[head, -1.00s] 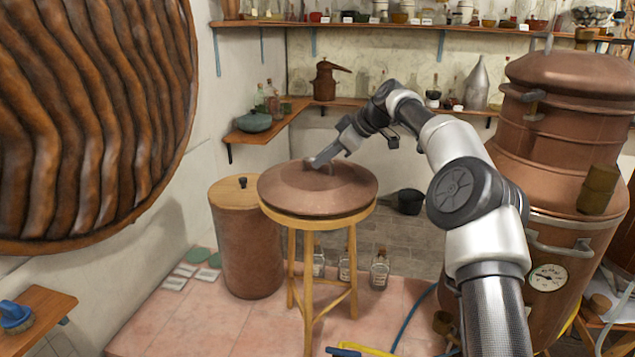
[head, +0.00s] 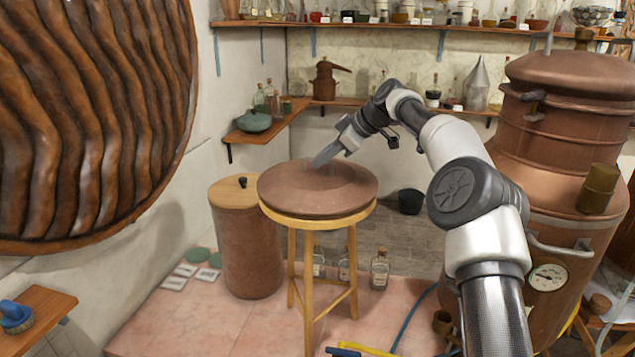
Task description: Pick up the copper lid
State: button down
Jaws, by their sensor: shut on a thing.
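The copper lid (head: 335,193) is a wide, shallow reddish-brown dome. It lies on a round wooden stool (head: 292,221) in the middle of the head view. My gripper (head: 314,165) comes down from the upper right to the top centre of the lid. It is shut on the lid at its top, where the fingers hide most of the handle. I see no clear gap between the lid and the stool.
A copper drum with a wooden top (head: 250,245) stands just left of the stool. A large copper still (head: 560,160) with a gauge fills the right side. Glass bottles (head: 379,270) stand on the floor behind the stool. A corner shelf (head: 270,130) is behind.

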dwell(0.3)
jog(key=shift+r, duration=0.15)
jog(key=shift+r, duration=0.1)
jog(key=shift+r+p, duration=0.55)
jog(key=shift+r, duration=0.9)
jog(key=shift+d+r, duration=0.1)
jog(key=shift+r, duration=0.15)
jog(key=s+d+b, duration=0.3)
jog(key=s+d, duration=0.1)
jog(key=d, duration=0.3)
jog(key=s+d+b, duration=0.3)
jog(key=s+d, duration=0.2)
jog(key=d, duration=0.3)
jog(key=shift+d, duration=0.15)
jog(key=c, duration=2.4)
grip_release()
jog(key=shift+f, duration=0.1)
jog(key=shift+c, duration=0.2)
grip_shut()
